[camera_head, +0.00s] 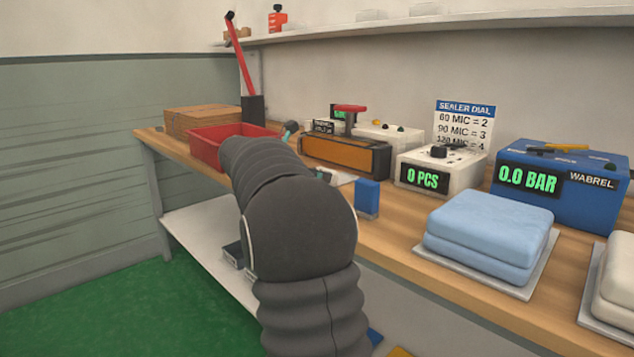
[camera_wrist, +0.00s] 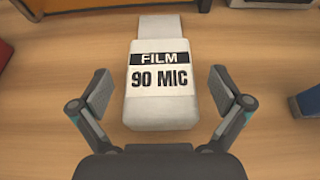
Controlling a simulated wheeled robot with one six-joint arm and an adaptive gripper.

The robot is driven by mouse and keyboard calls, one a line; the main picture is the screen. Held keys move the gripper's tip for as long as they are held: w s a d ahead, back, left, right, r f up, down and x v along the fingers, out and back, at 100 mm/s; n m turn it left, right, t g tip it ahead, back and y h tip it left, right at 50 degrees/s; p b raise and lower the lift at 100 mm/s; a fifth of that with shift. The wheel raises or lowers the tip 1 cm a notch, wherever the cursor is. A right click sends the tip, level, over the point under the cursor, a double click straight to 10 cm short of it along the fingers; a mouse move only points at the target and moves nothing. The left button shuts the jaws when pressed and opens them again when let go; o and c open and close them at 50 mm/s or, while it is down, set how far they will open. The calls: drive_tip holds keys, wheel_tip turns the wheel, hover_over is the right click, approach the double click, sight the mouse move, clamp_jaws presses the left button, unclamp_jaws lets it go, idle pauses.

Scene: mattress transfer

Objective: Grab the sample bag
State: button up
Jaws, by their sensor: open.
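A white sample bag (camera_wrist: 162,108) labelled "FILM 90 MIC" lies flat on the wooden bench (camera_wrist: 55,112) in the wrist view. Its narrower end points away from me. My gripper (camera_wrist: 162,90) is open, with one finger on each side of the bag and a gap of bench showing on both sides. I cannot tell the fingers' height above the bench. In the head view my arm hides most of the gripper and the bag; a white edge (camera_head: 343,178) shows beside a teal finger part.
A red tray (camera_head: 205,160) stands left of my arm. An orange-fronted sealer (camera_head: 345,154) is behind, with a white "0 PCS" counter (camera_head: 462,170) and blue "0.0 BAR" machine (camera_head: 600,207) to the right. A small blue block (camera_head: 367,198) and folded blue mattress (camera_head: 490,228) stand nearer.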

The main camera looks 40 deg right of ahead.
drive_tip(key=shift+x, duration=0.9)
drive_tip(key=c, duration=1.3)
